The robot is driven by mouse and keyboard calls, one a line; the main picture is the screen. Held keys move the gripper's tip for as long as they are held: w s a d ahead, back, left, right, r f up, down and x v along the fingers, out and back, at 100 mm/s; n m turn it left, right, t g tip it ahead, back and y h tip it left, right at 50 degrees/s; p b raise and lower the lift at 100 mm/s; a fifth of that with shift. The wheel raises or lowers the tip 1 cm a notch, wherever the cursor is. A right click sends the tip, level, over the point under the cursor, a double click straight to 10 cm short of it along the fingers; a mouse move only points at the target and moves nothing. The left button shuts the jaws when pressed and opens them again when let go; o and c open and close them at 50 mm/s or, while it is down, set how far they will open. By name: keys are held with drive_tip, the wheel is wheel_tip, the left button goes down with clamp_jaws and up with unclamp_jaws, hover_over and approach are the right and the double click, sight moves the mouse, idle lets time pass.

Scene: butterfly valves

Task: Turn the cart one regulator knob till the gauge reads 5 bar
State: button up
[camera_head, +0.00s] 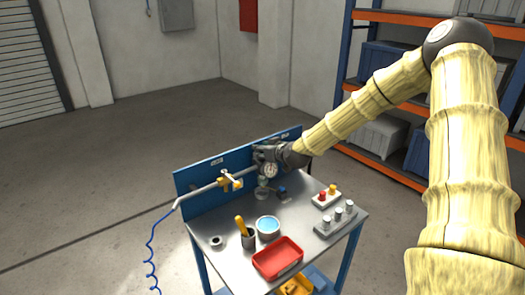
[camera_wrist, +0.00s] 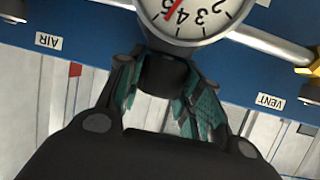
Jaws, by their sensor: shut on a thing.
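The regulator's round white gauge (camera_wrist: 200,12) is cut by the top edge of the wrist view and appears upside down. Its red needle lies close to the 5 and 4 numerals, seemingly between them; the exact reading is hard to tell. The dark regulator knob (camera_wrist: 164,76) sits below the gauge in this view, between the teal pads of my gripper (camera_wrist: 163,82), which is shut on it. In the head view the gauge (camera_head: 270,171) faces forward at the cart's (camera_head: 224,266) back panel, with my gripper (camera_head: 268,153) just above it; the knob is hidden there.
A pipe with a yellow valve (camera_head: 230,181) runs left of the gauge to a blue hose (camera_head: 151,250). The cart top holds a red tray (camera_head: 278,258), a blue-filled bowl (camera_head: 268,227), a cup with a yellow-handled tool (camera_head: 247,238) and a button box (camera_head: 326,199).

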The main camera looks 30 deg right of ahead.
drive_tip(key=shift+r+m+h, duration=0.1)
drive_tip(key=shift+m+h, duration=1)
drive_tip(key=shift+h, duration=0.3)
drive_tip(key=o, duration=1.1)
drive_tip(key=shift+d, duration=0.1)
drive_tip(key=shift+c, duration=0.2)
drive_tip(key=shift+s, duration=0.1)
drive_tip(key=v, duration=1.1)
drive_tip(key=shift+s+r, duration=0.25)
drive_tip(key=shift+s, duration=0.05)
